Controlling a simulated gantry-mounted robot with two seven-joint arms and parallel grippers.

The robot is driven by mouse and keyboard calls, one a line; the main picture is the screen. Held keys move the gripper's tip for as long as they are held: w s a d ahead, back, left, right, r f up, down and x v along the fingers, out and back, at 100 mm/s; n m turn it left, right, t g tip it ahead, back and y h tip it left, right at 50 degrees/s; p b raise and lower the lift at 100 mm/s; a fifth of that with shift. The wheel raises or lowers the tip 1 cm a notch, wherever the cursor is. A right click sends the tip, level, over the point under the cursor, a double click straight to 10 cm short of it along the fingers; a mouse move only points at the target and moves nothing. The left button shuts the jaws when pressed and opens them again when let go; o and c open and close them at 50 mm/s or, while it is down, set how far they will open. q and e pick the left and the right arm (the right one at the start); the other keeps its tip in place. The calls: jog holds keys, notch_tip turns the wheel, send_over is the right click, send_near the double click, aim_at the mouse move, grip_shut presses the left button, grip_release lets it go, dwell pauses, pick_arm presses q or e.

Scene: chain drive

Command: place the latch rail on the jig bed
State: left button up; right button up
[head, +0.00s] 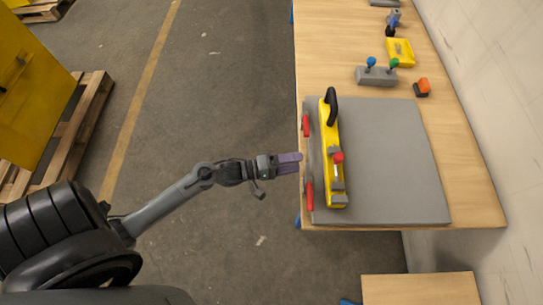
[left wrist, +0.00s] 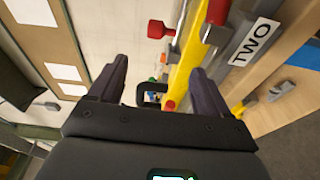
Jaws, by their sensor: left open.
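The latch rail (head: 328,150) is a long yellow bar with a black handle at its far end and a red knob on its nearer half. It lies along the left side of the grey jig bed (head: 400,160). My left gripper (head: 297,162) is just left of the table's edge, beside the rail and apart from it. In the left wrist view my left gripper (left wrist: 158,82) has its two dark fingers spread with nothing gripped. The yellow rail (left wrist: 186,62) shows beyond and between them. My right gripper is not in view.
Two red handles (head: 309,196) stand along the bed's left edge, near my left gripper. A grey block with blue and green knobs (head: 376,76), an orange and black part (head: 422,88) and a yellow tray (head: 400,52) lie farther back. A wall bounds the right. The bed's right part is bare.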

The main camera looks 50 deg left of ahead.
pick_arm(q)
jog(key=s+m+g+y, duration=0.9)
jog(key=s+m+g, duration=0.2)
jog(key=s, duration=0.6)
jog(key=shift+s+d+r+m, duration=0.2)
jog(key=shift+d+r+m, duration=0.2)
jog(key=shift+m, duration=0.7)
notch_tip(320, 180, up, 29)
jog(key=p, duration=2.8)
jog(key=shift+f+p, duration=0.2)
jog(key=shift+p, duration=0.15)
